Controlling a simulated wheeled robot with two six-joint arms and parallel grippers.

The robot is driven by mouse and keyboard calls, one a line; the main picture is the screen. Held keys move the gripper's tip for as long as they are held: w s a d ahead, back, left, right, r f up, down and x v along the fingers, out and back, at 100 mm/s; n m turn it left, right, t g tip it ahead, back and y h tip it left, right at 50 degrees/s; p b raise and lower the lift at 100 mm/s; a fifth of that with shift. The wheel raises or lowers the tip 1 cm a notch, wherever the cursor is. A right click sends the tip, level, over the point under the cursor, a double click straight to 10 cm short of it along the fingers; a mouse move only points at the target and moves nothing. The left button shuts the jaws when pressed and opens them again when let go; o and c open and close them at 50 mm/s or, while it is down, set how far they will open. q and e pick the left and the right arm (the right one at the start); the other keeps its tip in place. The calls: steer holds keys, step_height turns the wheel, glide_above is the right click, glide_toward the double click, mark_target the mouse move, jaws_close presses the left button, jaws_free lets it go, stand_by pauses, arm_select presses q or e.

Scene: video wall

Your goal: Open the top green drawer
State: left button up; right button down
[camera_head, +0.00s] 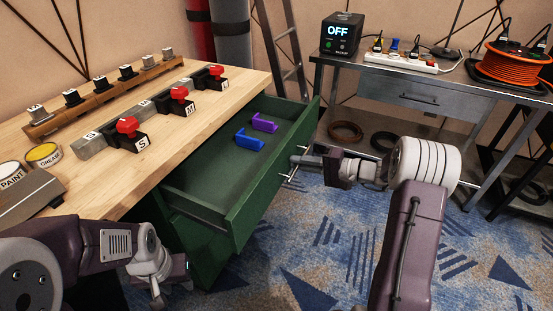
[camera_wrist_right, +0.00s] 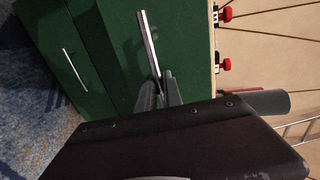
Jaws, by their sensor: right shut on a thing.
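The top green drawer (camera_head: 268,188) stands pulled out from under the wooden worktop, with a blue piece (camera_head: 249,139) and a purple piece (camera_head: 264,124) inside. My right gripper (camera_head: 299,161) is at the drawer's front, shut on its metal handle (camera_head: 288,176). In the right wrist view, the bar handle (camera_wrist_right: 147,40) runs down between the fingers (camera_wrist_right: 160,92). My left gripper (camera_head: 170,284) hangs low at the near left, beside the cabinet and apart from the drawer. Its finger opening is not clear.
A lower drawer handle (camera_wrist_right: 75,69) shows in the wrist view. A metal table (camera_head: 425,75) stands at the back right. Blue carpet (camera_head: 330,240) is clear in front.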

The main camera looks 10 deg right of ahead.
steer(key=f+v, duration=0.1)
steer(key=v, duration=0.8)
steer(key=shift+s+f, duration=0.15)
steer(key=shift+f, duration=0.2)
steer(key=shift+d, duration=0.1)
steer(key=c, duration=1.5)
jaws_free()
steer(key=p+v, duration=0.3)
steer(key=v, duration=0.6)
steer(key=shift+d, duration=0.1)
